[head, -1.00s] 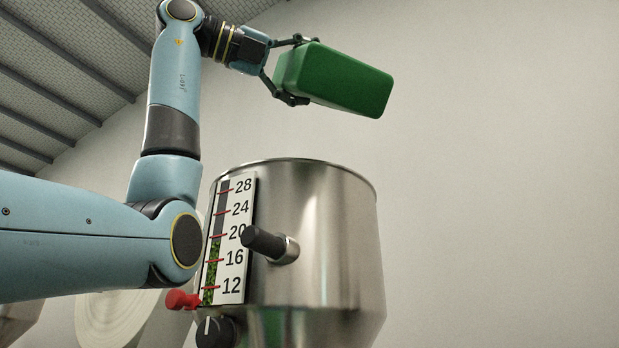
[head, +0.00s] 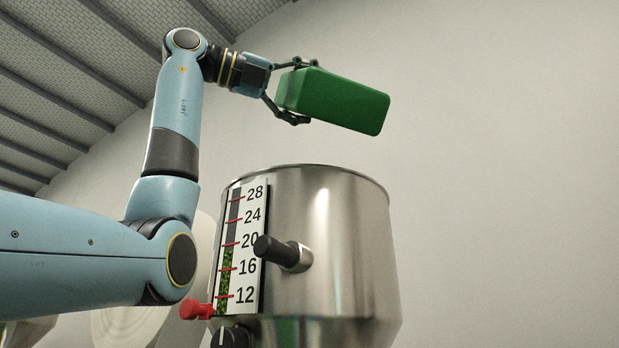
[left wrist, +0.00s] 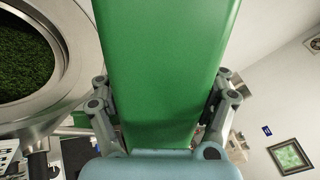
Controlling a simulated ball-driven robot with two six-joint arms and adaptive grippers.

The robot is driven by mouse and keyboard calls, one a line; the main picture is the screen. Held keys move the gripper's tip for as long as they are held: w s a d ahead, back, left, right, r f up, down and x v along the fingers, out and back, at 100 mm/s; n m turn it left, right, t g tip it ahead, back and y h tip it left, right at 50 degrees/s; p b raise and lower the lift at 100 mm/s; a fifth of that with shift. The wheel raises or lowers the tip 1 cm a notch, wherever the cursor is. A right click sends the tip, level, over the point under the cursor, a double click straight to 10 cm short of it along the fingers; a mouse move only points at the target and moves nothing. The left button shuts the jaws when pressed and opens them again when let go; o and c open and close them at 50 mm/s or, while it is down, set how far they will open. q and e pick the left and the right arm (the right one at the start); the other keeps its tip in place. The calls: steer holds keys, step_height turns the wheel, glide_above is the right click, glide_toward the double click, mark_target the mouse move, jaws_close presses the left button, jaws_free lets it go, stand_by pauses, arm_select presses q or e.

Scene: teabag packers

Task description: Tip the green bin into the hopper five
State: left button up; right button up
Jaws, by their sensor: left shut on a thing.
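The green bin (head: 340,101) is held tilted in the air above the steel hopper (head: 335,235), clear of its rim. My left gripper (head: 308,92) is shut on the bin, with a finger on each of two opposite sides. In the left wrist view the bin (left wrist: 165,70) fills the middle, between the fingers of the left gripper (left wrist: 163,105). The hopper (left wrist: 82,75) shows at the left there, with green leaf inside. The bin's opening and contents are hidden. My right gripper is in neither view.
A level gauge (head: 241,247) on the hopper shows green up to about 20. A black handle (head: 275,250) and a red tap (head: 196,309) stick out from the hopper. A pale roll (head: 125,325) stands behind at lower left. The space right of the bin is free.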

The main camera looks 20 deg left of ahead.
arm_select(q)
steer(key=shift+w+a+p, duration=0.65)
steer(key=shift+w+a, duration=0.55)
steer(key=shift+a, duration=0.15)
steer(key=shift+w+a, duration=0.8)
steer(key=shift+a, duration=0.1)
steer(key=shift+a, duration=0.1)
stand_by(0.9)
steer(key=shift+s+a+f+n, duration=0.15)
steer(key=shift+a+f+n, duration=0.15)
steer(key=shift+a+n, duration=0.45)
stand_by(0.8)
steer(key=shift+f+n+b, duration=0.25)
steer(key=shift+n+b, duration=0.05)
steer(key=shift+n, duration=0.15)
